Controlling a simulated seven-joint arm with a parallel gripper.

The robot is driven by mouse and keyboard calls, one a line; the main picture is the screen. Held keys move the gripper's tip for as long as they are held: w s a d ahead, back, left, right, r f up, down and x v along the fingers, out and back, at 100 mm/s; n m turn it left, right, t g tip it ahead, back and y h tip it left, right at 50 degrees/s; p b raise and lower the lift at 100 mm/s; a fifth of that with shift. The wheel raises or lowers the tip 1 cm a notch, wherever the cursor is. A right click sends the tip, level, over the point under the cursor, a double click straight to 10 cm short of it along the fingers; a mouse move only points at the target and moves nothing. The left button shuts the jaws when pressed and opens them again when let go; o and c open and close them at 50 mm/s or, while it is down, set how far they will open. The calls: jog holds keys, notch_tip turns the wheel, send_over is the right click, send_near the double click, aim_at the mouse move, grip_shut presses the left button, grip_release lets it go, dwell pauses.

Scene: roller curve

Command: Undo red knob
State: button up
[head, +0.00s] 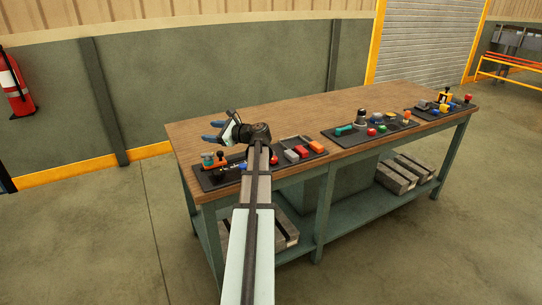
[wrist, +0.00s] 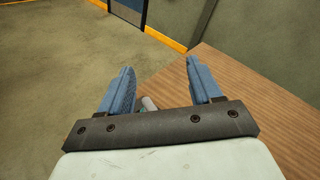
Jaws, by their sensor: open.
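My gripper (head: 214,131) is over the left end of the workbench, above the left control panel, with its fingers pointing left. Its two blue fingers are apart in the wrist view (wrist: 159,78), with nothing held. Several red controls show in the head view: a red block (head: 302,151) on the left panel, a small red knob (head: 371,132) on the middle panel, and a red knob (head: 468,97) on the right panel. I cannot tell which is the task's red knob. My gripper and arm hide part of the left panel.
The wooden workbench (head: 215,124) carries three dark panels with coloured knobs, levers and blocks. A small grey and teal part (wrist: 149,103) shows low between the fingers in the wrist view. Bare wood lies behind the panels. A fire extinguisher (head: 14,85) hangs on the left wall.

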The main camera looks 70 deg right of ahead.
jog(key=w+r+n+g+y, duration=0.1)
jog(key=w+n+g, duration=0.1)
jog(key=w+g, duration=0.15)
jog(key=n+g+h, duration=0.1)
jog(key=n+g, duration=0.2)
jog(key=g, duration=1.3)
send_near(273, 158)
jog(key=x, duration=0.8)
jog(key=shift+w, duration=0.1)
jog(key=shift+c, duration=0.5)
jog(key=c, duration=0.9)
jog(key=shift+c, duration=0.2)
